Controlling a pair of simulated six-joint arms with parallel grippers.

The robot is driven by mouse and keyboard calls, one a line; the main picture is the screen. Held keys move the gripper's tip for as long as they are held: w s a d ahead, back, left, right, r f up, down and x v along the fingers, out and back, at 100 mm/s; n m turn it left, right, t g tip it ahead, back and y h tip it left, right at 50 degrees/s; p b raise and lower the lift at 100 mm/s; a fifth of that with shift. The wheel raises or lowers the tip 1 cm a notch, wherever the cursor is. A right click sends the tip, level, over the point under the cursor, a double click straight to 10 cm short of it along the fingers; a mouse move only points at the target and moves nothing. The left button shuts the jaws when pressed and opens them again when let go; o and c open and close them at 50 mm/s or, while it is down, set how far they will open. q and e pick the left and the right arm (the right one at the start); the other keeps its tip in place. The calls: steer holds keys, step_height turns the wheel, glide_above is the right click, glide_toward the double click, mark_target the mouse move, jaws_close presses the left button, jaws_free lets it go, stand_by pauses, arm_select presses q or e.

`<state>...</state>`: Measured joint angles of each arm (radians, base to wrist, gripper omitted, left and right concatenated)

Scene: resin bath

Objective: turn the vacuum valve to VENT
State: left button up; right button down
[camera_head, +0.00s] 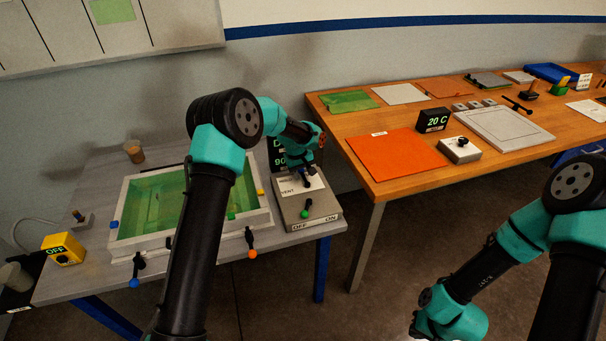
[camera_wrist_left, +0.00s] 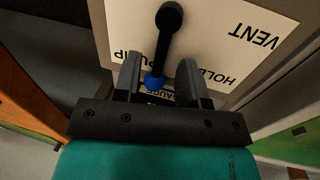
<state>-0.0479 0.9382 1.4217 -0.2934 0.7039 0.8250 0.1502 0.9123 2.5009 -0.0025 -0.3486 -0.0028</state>
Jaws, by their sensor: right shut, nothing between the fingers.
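The vacuum valve is a black lever with a blue tip (camera_wrist_left: 155,82), set on a white label plate (camera_wrist_left: 235,25) marked VENT, HOLD and PUMP. In the left wrist view its tip points toward my gripper and lies over the PUMP end of the plate, away from VENT. My left gripper (camera_wrist_left: 158,82) is open, its fingers on either side of the blue tip, with a gap at the right finger. In the head view my left gripper (camera_head: 300,178) is over the grey valve box (camera_head: 322,218), hiding most of the valve. My right gripper is out of the picture.
A green-lined bath (camera_head: 143,208) with coloured clamps stands left of the box, partly behind my left arm. A green-knobbed OFF/ON switch (camera_head: 306,212) is at the box front. A black display (camera_head: 277,155) stands behind. A wooden bench (camera_head: 375,185) is to the right.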

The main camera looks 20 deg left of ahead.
arm_select(q)
steer(key=shift+f, duration=0.55)
jaws_close()
